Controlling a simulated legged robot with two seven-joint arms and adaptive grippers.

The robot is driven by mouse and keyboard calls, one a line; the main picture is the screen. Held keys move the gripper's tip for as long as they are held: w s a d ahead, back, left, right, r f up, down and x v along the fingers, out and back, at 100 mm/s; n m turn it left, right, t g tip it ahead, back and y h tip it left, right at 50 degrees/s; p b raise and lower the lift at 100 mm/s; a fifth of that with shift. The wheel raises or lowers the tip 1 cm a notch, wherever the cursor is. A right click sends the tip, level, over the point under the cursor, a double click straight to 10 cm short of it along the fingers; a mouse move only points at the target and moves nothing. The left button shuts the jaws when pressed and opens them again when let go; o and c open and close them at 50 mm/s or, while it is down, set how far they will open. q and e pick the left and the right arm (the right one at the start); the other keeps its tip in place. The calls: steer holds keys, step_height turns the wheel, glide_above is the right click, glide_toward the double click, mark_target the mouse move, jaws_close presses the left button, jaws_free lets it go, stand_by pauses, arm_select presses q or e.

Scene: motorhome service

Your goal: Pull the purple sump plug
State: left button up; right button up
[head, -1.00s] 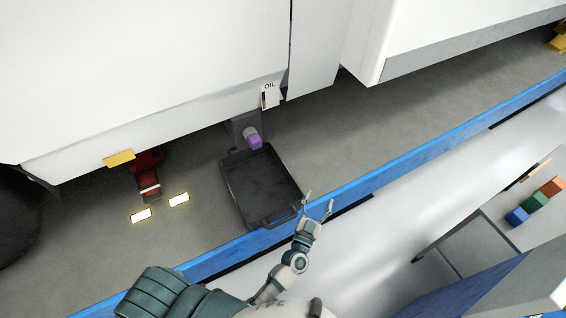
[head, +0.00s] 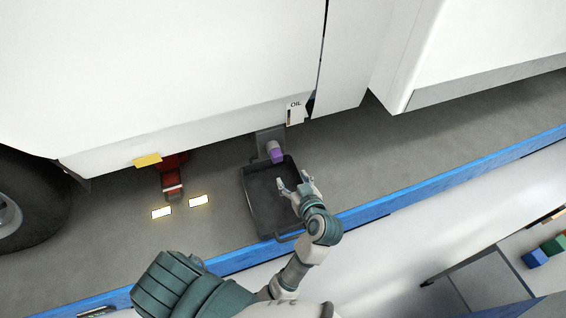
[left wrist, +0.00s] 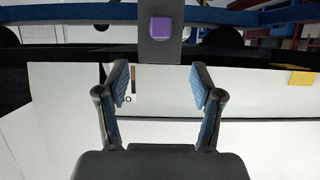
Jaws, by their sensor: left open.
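The purple sump plug (head: 276,156) sits on a grey bracket under the white motorhome, below the OIL label (head: 296,112). It also shows as a purple square on the grey strip in the left wrist view (left wrist: 161,28). My left gripper (head: 291,182) is open and empty, over the black drain tray, just below and right of the plug in the head view and apart from it. In the left wrist view the open fingers (left wrist: 158,82) stand apart, with the plug beyond them, near the top of the picture. My right gripper is not seen.
The black tray (head: 248,196) lies on the grey floor under the plug. A red jack (head: 172,176) stands left of it, near a yellow block (head: 147,160) and two bright panels. A blue edge (head: 375,207) runs along the floor. Coloured blocks (head: 535,258) lie at the far right.

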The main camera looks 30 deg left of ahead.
mark_target(278, 159)
arm_select(q)
steer(key=p+x, duration=0.1)
steer(key=x, duration=1.1)
steer(key=shift+w+a+f, duration=0.1)
steer(key=shift+w+a, duration=0.1)
steer(key=shift+a, duration=0.15)
steer(key=shift+d, duration=0.15)
steer(key=c, duration=0.3)
jaws_close()
steer(key=shift+s+d, duration=0.2)
steer(key=shift+s, duration=0.05)
steer(key=shift+s+d, duration=0.2)
